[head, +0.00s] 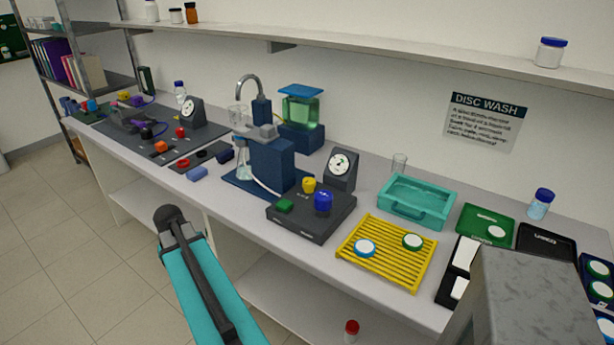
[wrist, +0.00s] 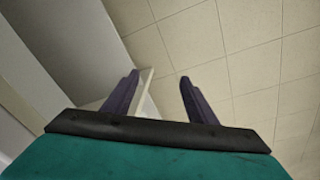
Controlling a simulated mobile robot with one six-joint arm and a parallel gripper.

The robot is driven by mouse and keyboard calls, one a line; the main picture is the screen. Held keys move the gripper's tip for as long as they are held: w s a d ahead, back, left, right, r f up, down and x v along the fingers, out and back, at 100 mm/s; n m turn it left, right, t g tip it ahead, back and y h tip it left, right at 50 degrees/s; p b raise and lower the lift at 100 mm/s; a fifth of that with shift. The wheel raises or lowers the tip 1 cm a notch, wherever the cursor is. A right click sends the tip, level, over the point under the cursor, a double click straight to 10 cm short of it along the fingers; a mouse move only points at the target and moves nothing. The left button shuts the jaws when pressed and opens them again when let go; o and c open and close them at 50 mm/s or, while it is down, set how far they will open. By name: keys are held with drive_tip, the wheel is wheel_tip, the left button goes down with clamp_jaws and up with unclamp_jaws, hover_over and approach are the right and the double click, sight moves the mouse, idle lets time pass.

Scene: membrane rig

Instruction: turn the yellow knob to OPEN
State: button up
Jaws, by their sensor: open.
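A yellow knob (head: 309,184) stands on top of a dark control box (head: 310,217) on the bench in the head view. A blue knob (head: 323,201) and a green knob (head: 285,205) share that box. The lettering by the knobs is too small to read, so I cannot tell where the yellow knob points. My gripper (wrist: 158,80) shows in the wrist view with two dark fingers apart and nothing between them. It is over the floor beside a white bench edge, away from the box. The knobs are not in the wrist view.
A gauge (head: 341,168) stands behind the box. A blue stand (head: 272,165) with a flask is at its left. A yellow rack (head: 387,252) with two discs and a teal tray (head: 411,202) are at its right. Open floor (head: 70,250) lies in front of the bench.

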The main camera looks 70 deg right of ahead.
drive_tip(key=s+d+r+m+h+p, duration=0.1)
drive_tip(key=s+d+r+m+p, duration=0.3)
drive_tip(key=d+r, duration=1.1)
drive_tip(key=m+h+b, duration=0.1)
drive_tip(key=m+h, duration=0.1)
drive_tip(key=m, duration=0.3)
approach(308, 181)
drive_tip(key=v, duration=0.6)
drive_tip(key=shift+a+f, duration=0.15)
drive_tip(key=shift+f, duration=0.15)
drive_tip(key=shift+f, duration=0.1)
drive_tip(key=shift+p+x, duration=1.4)
drive_tip(key=shift+x, duration=5.45)
